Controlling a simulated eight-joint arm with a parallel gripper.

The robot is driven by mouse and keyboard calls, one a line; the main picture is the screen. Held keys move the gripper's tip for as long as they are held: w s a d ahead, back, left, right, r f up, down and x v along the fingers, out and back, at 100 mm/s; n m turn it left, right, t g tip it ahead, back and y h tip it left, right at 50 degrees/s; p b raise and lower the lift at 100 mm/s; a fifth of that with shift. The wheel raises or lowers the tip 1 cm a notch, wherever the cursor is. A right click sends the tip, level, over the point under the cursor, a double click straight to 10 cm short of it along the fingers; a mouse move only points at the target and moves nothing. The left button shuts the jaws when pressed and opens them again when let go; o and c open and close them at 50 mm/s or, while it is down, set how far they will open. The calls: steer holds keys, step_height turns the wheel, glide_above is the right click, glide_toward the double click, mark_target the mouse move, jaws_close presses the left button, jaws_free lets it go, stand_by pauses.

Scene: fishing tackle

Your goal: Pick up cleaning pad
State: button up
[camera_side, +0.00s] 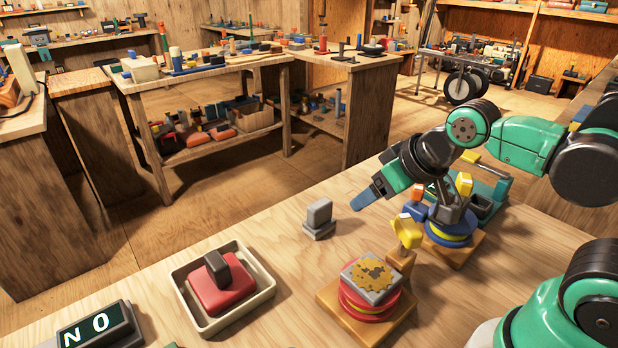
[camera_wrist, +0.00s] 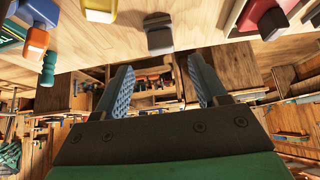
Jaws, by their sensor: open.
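A red pad with a dark upright handle (camera_side: 222,287), which looks like the cleaning pad, lies inside a cream tray (camera_side: 262,296) at the front left of the bench in the side view. My gripper (camera_side: 367,197) is above the bench, to the right of the tray and well apart from the pad, with a blue finger pointing left. In the wrist view my gripper (camera_wrist: 159,70) shows two blue fingers spread apart with nothing between them.
A small grey block (camera_side: 318,218) stands on the bench between tray and gripper; it also shows in the wrist view (camera_wrist: 160,40). A red spool on a wooden base (camera_side: 368,305) and a blue spool (camera_side: 449,228) stand right. A dark sign (camera_side: 98,326) is front left.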

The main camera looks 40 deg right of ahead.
steer(key=o, duration=0.5)
steer(key=shift+o, duration=0.2)
steer(key=g, duration=0.7)
glide_above(322, 204)
step_height(322, 204, down, 4)
steer(key=shift+s+f, duration=0.15)
steer(key=shift+f, duration=0.05)
steer(key=shift+w+f, duration=0.2)
steer(key=shift+f, duration=2.95)
